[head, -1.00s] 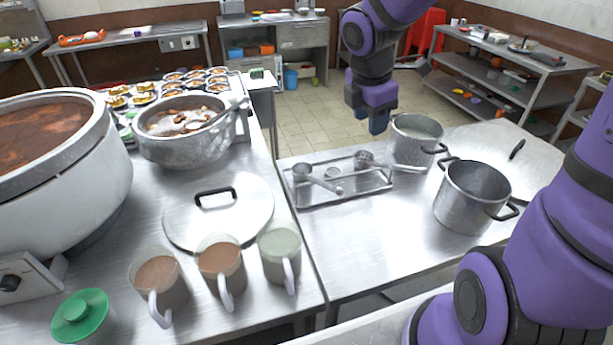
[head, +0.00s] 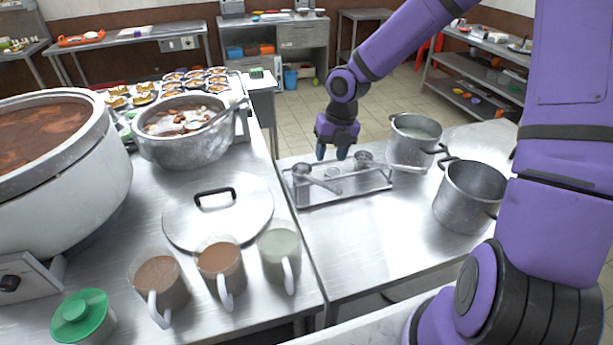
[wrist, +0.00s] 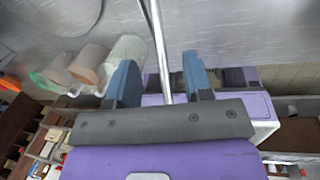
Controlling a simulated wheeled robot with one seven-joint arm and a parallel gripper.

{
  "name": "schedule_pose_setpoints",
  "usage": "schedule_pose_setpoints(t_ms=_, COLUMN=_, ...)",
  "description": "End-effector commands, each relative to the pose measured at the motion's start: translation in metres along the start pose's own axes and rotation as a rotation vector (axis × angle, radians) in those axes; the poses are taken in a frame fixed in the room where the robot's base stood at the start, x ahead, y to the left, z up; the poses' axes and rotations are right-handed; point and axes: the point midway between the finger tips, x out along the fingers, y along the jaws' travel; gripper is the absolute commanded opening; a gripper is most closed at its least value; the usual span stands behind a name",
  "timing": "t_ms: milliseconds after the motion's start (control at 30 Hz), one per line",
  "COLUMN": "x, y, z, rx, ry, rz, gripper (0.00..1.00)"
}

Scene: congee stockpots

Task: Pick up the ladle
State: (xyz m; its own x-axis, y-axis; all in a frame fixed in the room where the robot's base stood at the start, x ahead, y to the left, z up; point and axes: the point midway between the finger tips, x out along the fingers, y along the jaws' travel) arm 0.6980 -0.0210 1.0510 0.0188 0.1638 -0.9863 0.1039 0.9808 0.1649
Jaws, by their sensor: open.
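Two metal ladles show near the tray (head: 345,198) in the head view. The left ladle (head: 302,170) has its bowl at the tray's left end and its handle slanting right toward the viewer. The right ladle (head: 405,168) has its bowl near the tray's far edge and its handle reaching past the right end. I cannot tell which one is meant. My gripper (head: 331,154) is open and empty, pointing down above the tray's far side, between the two bowls.
Two pots (head: 416,140) (head: 468,197) stand right of the tray. On the left counter are a lid (head: 235,220), several mugs (head: 220,262), a wide pot (head: 185,150) with a utensil in it, and a large cooker (head: 70,170). The right table's front is clear.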

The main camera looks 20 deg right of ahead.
Motion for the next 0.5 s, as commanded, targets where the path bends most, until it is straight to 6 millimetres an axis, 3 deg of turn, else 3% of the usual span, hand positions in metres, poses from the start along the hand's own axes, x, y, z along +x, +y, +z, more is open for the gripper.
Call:
schedule_pose_setpoints(t_ms=233, x=0.034, y=0.001, z=-0.002, rx=-0.001, ry=0.004, rz=-0.001, gripper=0.47)
schedule_pose_setpoints(t_ms=500, x=0.050, y=0.001, z=-0.002, rx=0.001, ry=0.001, rz=-0.001, gripper=0.47)
